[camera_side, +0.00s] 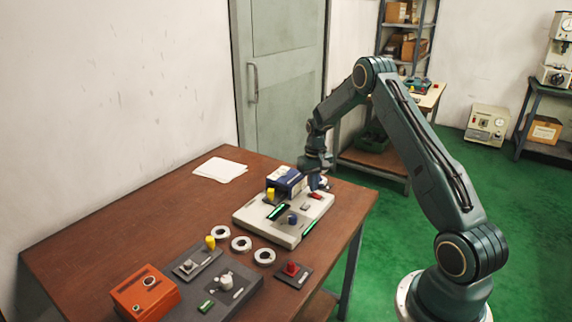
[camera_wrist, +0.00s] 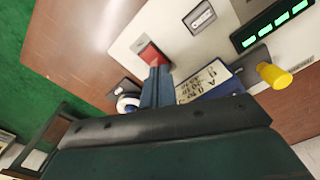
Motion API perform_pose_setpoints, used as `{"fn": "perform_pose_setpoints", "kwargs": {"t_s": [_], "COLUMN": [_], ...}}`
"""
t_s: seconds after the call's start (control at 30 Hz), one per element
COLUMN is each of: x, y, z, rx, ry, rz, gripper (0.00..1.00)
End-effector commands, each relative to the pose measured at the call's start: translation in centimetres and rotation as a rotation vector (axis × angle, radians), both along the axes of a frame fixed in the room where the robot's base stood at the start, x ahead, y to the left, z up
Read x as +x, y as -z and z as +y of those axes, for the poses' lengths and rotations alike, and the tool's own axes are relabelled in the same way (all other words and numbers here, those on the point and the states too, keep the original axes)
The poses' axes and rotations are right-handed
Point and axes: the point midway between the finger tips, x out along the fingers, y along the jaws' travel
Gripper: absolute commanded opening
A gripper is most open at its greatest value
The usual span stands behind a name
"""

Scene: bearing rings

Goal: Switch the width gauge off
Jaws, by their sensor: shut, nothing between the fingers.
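The instrument that appears to be the width gauge has a pale base (camera_side: 262,226) on the table. It carries a blue block (camera_side: 287,180), a yellow knob (camera_side: 270,194) and a lit green display (camera_side: 278,211). A red rocker switch (camera_side: 315,195) sits near its far right edge. In the wrist view the red switch (camera_wrist: 152,56) is just beyond my fingertips, and the display (camera_wrist: 275,24) shows bright green digits. My gripper (camera_wrist: 156,70) is shut and empty, its tips at or very near the switch's edge; I cannot tell whether they touch. The fingers cover part of the switch's surroundings.
Several rings, including a white ring (camera_side: 241,243), lie in front of the instrument. Nearby are a red button (camera_side: 291,268), a dark panel (camera_side: 243,296) and an orange box (camera_side: 135,295). Paper (camera_side: 219,170) lies at the back. The table's left part is clear.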

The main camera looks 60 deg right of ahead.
Motion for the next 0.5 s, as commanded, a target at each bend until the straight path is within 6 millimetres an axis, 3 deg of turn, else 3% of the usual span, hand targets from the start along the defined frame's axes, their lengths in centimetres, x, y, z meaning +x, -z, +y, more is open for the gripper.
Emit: {"fn": "perform_pose_setpoints", "kwargs": {"t_s": [0.5], "x": [0.00], "y": [0.59], "z": [0.00], "rx": [0.000], "ry": [0.000], "rz": [0.000], "gripper": [0.00]}}
